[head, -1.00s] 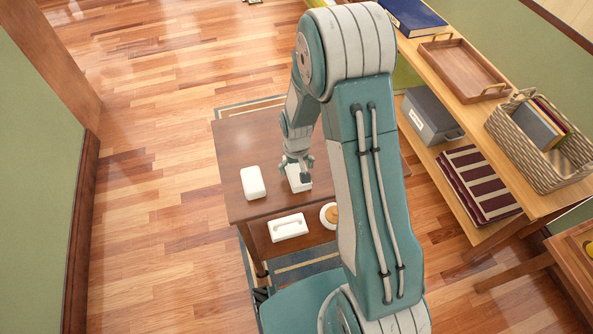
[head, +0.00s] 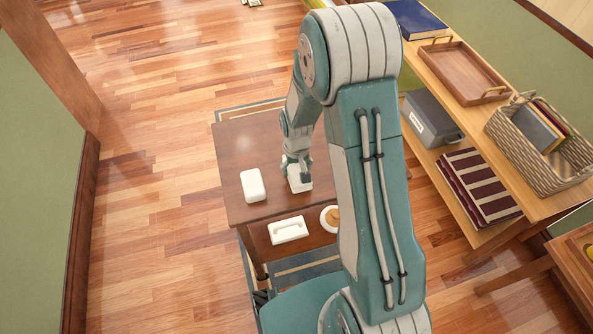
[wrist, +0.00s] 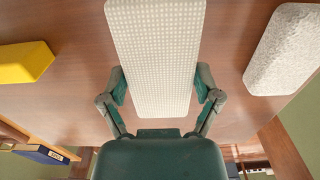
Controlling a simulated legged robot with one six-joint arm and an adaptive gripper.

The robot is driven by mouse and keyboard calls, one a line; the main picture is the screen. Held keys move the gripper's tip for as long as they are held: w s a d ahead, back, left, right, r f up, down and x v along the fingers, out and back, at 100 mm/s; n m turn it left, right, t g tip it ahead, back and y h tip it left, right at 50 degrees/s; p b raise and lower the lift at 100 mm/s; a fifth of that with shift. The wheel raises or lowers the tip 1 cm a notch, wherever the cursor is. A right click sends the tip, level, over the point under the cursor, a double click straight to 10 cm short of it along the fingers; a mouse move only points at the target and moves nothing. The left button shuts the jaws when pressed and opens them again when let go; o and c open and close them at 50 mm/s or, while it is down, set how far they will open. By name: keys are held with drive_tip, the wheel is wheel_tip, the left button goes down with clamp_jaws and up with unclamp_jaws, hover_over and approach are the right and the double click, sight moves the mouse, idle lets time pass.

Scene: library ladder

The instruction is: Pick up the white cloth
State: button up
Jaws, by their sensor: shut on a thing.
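A white cloth (head: 301,183), a flat folded-looking oblong, lies on the dark wooden table. In the wrist view the cloth (wrist: 155,40) shows a fine dotted weave and runs between the fingers. My gripper (head: 298,170) is low over the table and shut on the cloth, with one finger (wrist: 160,83) on each long side. In the head view the fingers hide part of the cloth. I see no clear gap between the cloth and the tabletop.
A plain white block (head: 253,185) lies left of the cloth on the table (head: 245,145); a white handled piece (head: 288,229) and a round dish (head: 330,217) are nearer. A yellow block (wrist: 24,62) shows in the wrist view. Shelves (head: 450,90) stand at right.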

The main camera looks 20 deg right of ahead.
drive_tip(key=s+r, duration=0.1)
drive_tip(key=r, duration=0.1)
drive_tip(key=s+r, duration=0.2)
drive_tip(key=r, duration=0.1)
drive_tip(key=s+r, duration=0.2)
drive_tip(key=shift+d+r, duration=0.2)
drive_tip(key=shift+r, duration=0.2)
drive_tip(key=s+r, duration=0.3)
drive_tip(key=s, duration=0.6)
drive_tip(key=shift+d+r, duration=0.3)
drive_tip(key=shift+r, duration=0.05)
